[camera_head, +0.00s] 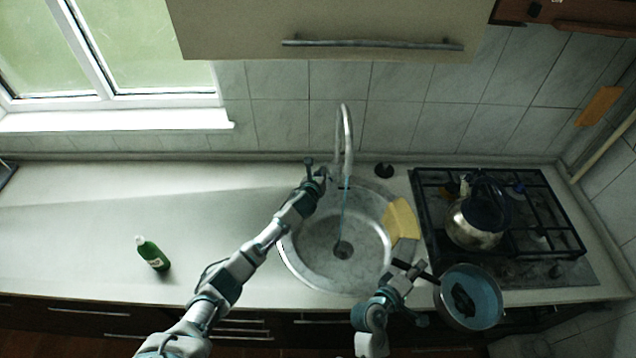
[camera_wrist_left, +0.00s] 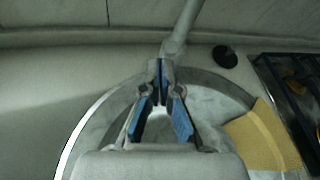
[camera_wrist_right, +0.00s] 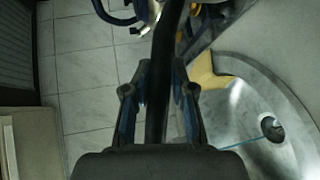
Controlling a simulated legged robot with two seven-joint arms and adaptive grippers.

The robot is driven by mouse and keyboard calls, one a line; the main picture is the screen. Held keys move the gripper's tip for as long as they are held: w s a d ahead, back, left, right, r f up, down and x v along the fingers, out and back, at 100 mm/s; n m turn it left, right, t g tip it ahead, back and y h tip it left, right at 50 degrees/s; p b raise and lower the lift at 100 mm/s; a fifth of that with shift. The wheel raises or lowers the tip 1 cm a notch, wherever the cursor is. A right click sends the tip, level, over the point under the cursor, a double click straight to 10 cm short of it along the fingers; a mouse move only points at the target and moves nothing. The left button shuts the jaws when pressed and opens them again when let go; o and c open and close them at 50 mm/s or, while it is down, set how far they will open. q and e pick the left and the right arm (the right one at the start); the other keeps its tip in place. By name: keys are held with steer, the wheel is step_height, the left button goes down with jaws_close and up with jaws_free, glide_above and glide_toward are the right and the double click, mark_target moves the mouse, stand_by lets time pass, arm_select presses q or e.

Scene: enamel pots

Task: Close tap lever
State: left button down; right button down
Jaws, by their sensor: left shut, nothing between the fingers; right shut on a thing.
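The chrome tap (camera_head: 345,135) stands at the back of the round sink, and its tall curved spout also shows in the left wrist view (camera_wrist_left: 183,28). A thin bluish stream of water (camera_head: 343,215) runs from it toward the drain. My left gripper (camera_head: 320,178) is beside the tap base, on its left; it is shut and empty, and its tips meet by the base in the left wrist view (camera_wrist_left: 160,68). The lever is hard to tell apart from the gripper. My right gripper (camera_head: 405,272) is shut on the black handle (camera_wrist_right: 160,80) of a blue-lined pan (camera_head: 485,292).
The round sink (camera_head: 290,245) has a yellow cloth (camera_head: 401,219) on its right rim. A kettle (camera_head: 470,225) stands on the black hob (camera_head: 540,262) at the right. A green bottle (camera_head: 152,255) stands on the left counter, which is otherwise largely clear.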

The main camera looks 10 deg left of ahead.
arm_select(q)
steer(key=w+d, duration=0.2)
steer(key=w, duration=0.1)
steer(key=shift+r+p, duration=0.35)
steer(key=shift+p, duration=0.05)
steer(key=shift+s+d+r, duration=0.15)
steer(key=shift+d+r, duration=0.1)
steer(key=shift+d, duration=0.2)
steer(key=shift+f, duration=0.1)
